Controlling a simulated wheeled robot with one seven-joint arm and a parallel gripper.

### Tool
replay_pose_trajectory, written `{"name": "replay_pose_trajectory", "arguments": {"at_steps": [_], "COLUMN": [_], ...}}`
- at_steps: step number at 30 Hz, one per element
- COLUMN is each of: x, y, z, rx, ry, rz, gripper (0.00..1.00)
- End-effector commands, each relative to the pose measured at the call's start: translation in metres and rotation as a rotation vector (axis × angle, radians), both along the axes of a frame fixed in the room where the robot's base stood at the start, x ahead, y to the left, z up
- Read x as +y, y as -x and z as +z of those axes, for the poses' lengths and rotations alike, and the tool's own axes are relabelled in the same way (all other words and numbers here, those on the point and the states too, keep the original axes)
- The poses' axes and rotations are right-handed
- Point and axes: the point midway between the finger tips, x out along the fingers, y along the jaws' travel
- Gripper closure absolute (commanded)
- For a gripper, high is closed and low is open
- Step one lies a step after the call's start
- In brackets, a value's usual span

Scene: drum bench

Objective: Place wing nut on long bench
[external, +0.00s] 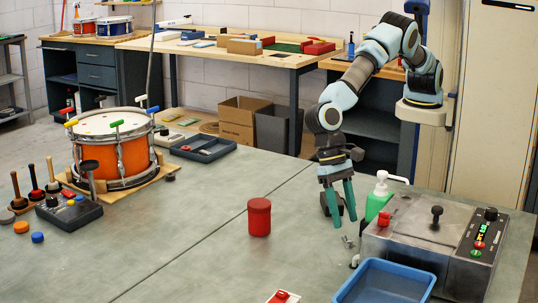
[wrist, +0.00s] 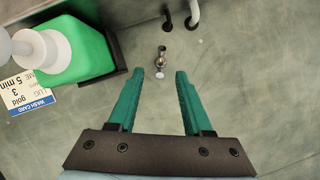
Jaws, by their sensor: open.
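A small metallic piece, apparently the wing nut (external: 347,241), lies on the grey-green worktop (external: 190,240) left of the steel machine. The wrist view shows the metallic piece (wrist: 161,57) just beyond my fingertips and near the middle between them, with a pale round end toward me. My gripper (external: 345,221) points down above it, with green fingers apart and nothing held. The open fingers (wrist: 160,74) also show in the wrist view. A long wood-topped bench (external: 225,51) stands against the back wall; which bench the task names is not labelled.
A green pump bottle (external: 376,203) stands close to my gripper, also at left in the wrist view (wrist: 85,50). The steel machine (external: 400,238) and blue tray (external: 385,284) are at right. A red canister (external: 259,218) and orange drum (external: 122,158) stand left. The worktop's middle is mostly clear.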

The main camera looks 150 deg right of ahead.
Motion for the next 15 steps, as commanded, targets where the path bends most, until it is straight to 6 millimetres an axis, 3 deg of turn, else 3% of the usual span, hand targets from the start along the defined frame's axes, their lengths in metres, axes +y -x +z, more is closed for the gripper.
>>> {"name": "replay_pose_trajectory", "arguments": {"at_steps": [9,15], "x": [0.018,0.019], "y": [-0.008,-0.009], "z": [-0.036,-0.042], "rx": [0.002,0.0], "ry": [0.001,0.001], "rz": [0.001,0.0], "gripper": [0.5,0.5]}}
